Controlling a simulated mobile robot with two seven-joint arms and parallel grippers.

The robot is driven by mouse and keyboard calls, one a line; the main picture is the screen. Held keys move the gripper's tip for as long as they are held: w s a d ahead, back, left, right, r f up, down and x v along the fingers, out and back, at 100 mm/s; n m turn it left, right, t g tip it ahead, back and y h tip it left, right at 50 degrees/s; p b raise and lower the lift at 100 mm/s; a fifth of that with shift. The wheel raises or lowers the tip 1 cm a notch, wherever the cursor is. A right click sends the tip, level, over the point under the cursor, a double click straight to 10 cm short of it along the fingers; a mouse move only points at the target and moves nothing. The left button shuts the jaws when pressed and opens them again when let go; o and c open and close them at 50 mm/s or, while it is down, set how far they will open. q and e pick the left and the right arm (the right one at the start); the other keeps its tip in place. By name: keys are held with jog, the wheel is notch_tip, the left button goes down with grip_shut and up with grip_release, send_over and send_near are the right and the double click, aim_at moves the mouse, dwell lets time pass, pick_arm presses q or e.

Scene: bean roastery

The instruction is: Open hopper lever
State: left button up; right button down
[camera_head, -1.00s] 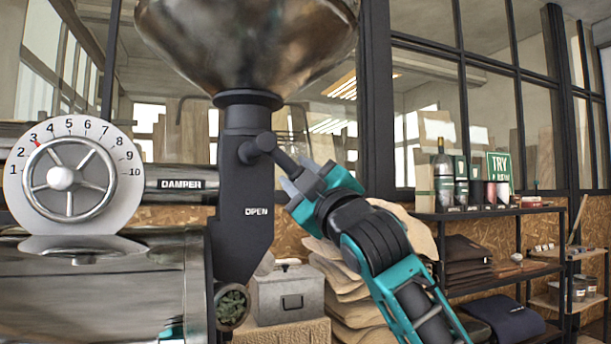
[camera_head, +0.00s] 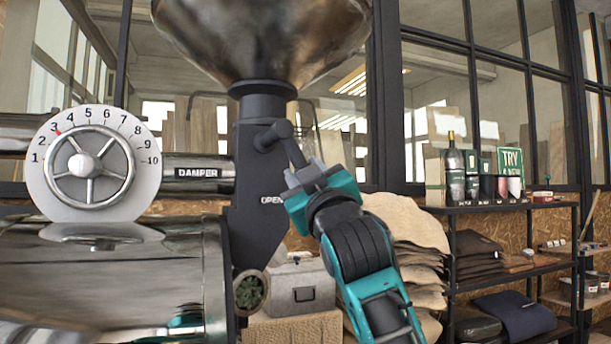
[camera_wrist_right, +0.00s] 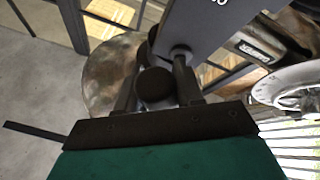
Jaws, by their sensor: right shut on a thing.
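The hopper lever (camera_head: 296,152) is a dark bar on a round pivot at the side of the dark chute (camera_head: 255,200) below the metal hopper (camera_head: 262,40). In the right wrist view, the lever's round dark end (camera_wrist_right: 155,88) sits between the two fingers of the right gripper (camera_wrist_right: 157,80). My left gripper is not in view.
A damper dial (camera_head: 84,165) and a shiny drum (camera_head: 120,275) stand left of the chute. A grey box (camera_head: 300,287) and stacked sacks (camera_head: 405,225) are behind my right arm. A shelf with goods (camera_head: 500,207) is at the right.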

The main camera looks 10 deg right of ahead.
jog(key=shift+f, duration=0.1)
jog(key=c, duration=0.8)
grip_release()
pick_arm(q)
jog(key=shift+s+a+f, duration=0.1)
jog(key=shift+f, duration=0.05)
pick_arm(e)
jog(key=shift+s+f, duration=0.2)
jog(key=shift+s, duration=0.2)
pick_arm(q)
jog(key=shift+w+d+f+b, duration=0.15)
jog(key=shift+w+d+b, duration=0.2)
jog(key=shift+b, duration=0.45)
pick_arm(e)
jog(key=v, duration=1.2)
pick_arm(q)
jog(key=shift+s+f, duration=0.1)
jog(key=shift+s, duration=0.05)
pick_arm(e)
jog(key=shift+d+r, duration=0.1)
jog(key=shift+d, duration=0.05)
